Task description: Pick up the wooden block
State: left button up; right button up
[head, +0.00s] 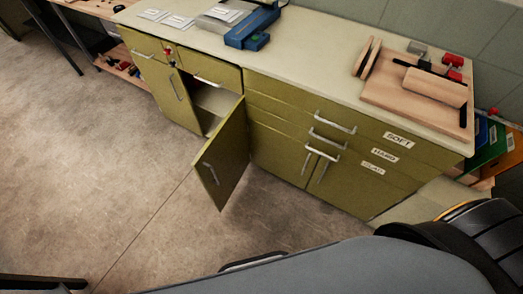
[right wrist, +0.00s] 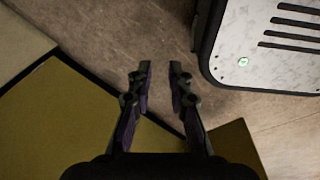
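A light wooden block (head: 435,87) lies on a flat wooden board (head: 400,98) at the right end of the counter in the head view. A thin upright wooden piece (head: 368,58) stands at the board's left side. My right gripper (right wrist: 160,72) shows in the right wrist view. Its two fingers are apart with nothing between them, and bare floor shows past the tips. No wooden block is in the right wrist view. Neither gripper shows in the head view, and my left gripper is in no view.
The pale counter (head: 310,62) is clear between a blue vise (head: 250,28) and the board. Red-and-black clamps (head: 450,67) lie behind the block. Below, an olive cabinet door (head: 222,160) hangs open into the floor space. Olive surfaces (right wrist: 60,125) lie beside my right gripper.

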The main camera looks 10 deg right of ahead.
aim_at(453, 94)
jog(key=z, duration=1.85)
